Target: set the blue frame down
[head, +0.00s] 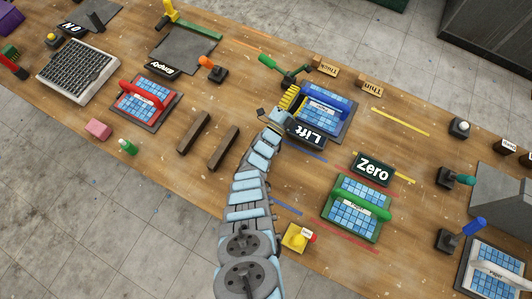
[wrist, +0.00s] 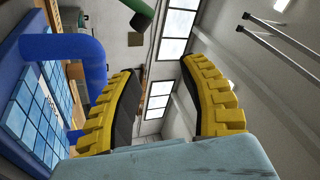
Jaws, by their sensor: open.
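The blue frame (head: 325,113), with light blue tiles and an arched blue handle, lies on a dark grey board behind the "Lift" sign (head: 309,132). Its blue handle (wrist: 65,48) and blue tiles fill the left of the wrist view. My gripper (head: 289,98) is at the left side of the frame in the head view. In the wrist view my gripper (wrist: 165,92) has its two yellow, black-padded fingers spread with nothing between them. The handle stands outside the fingers, to their left. Whether the nearer finger touches the frame I cannot tell.
A green-handled tool (head: 285,70) stands just behind my gripper. The "Zero" sign (head: 373,168) and a green frame (head: 355,212) lie to the right. A red frame (head: 146,100) and two dark bars (head: 223,148) lie to the left. Bare wood shows between them.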

